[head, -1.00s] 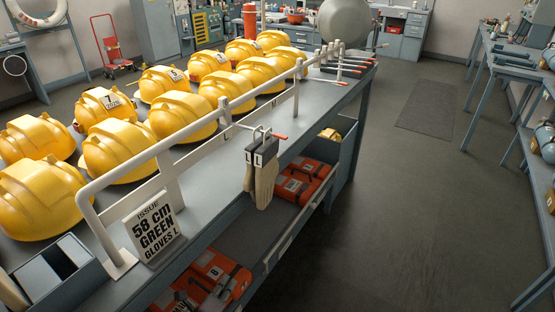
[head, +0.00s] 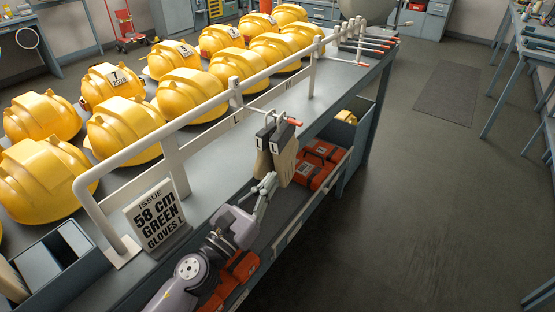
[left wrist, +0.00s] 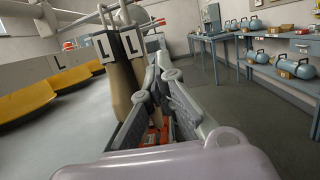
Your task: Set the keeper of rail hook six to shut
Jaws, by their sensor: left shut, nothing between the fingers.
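A white rail (head: 215,92) runs along the bench and carries hooks with red tips. The near hook (head: 292,122) holds a pair of tan gloves (head: 283,160) with dark cuffs and white L tags; the gloves also show in the left wrist view (left wrist: 118,85). Several more red-tipped hooks (head: 372,46) stick out at the far end. No hook number is readable, and I cannot tell how any keeper is set. My left gripper (head: 270,181) is shut and empty, just below and in front of the gloves; its fingers also show in the left wrist view (left wrist: 157,68). My right gripper is out of view.
Yellow helmets (head: 125,128) stand in rows behind the rail. Orange-red cases (head: 318,165) lie on the lower shelf. The floor to the right is open.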

